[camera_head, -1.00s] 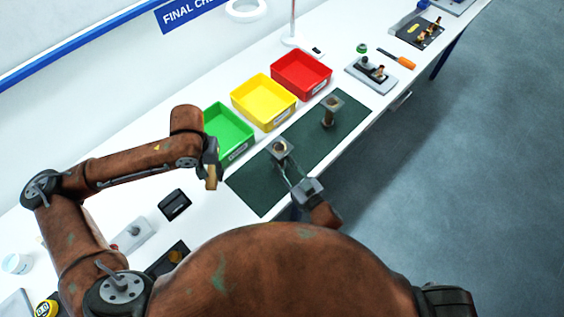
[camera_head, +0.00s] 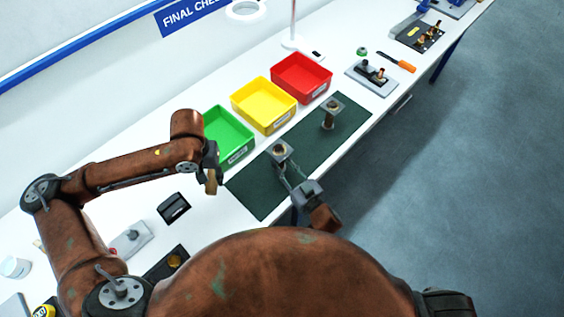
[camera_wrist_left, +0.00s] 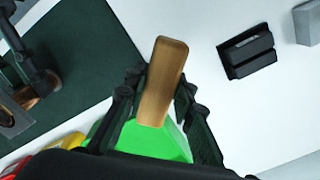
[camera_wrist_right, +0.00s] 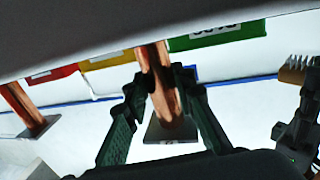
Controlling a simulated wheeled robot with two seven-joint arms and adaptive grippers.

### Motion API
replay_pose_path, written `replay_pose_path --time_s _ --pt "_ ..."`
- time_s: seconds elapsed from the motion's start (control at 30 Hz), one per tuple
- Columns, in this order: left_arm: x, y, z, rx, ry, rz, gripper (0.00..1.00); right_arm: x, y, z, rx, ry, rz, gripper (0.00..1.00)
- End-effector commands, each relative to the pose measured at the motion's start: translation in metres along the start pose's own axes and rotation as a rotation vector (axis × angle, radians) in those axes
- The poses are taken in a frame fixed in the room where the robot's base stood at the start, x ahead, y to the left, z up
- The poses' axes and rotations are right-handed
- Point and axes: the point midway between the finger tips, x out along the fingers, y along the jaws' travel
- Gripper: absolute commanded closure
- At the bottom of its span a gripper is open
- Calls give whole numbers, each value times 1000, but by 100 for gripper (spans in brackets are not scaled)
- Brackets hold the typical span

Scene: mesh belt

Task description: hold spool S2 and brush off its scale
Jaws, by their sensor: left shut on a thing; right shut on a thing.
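Two copper spools with square grey flanges stand over the green mat (camera_head: 262,193). The nearer spool (camera_head: 279,149) is in my right gripper (camera_head: 287,172); the jaws are shut around its tube, which shows in the right wrist view (camera_wrist_right: 162,85). No label on it is readable, and its lower end is hidden. The farther spool (camera_head: 331,112) stands upright by itself. My left gripper (camera_head: 211,172) is shut on a brush with a wooden handle (camera_wrist_left: 163,80); its bristles (camera_wrist_right: 297,65) show in the right wrist view. The brush is apart from the held spool, to its left.
Green (camera_head: 235,155), yellow (camera_head: 243,103) and red (camera_head: 283,82) bins line the mat's back edge. A dark block (camera_head: 174,207) lies left of the mat. An orange-handled tool (camera_head: 400,63) and a grey fixture (camera_head: 372,82) lie farther right.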

Motion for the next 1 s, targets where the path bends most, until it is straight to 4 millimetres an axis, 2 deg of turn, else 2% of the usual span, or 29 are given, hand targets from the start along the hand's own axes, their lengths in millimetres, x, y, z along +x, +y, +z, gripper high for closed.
replay_pose_path --time_s 1.0 --pt "4 0 0 0 0 0 96 0 0 7 -1 4 -1 100"
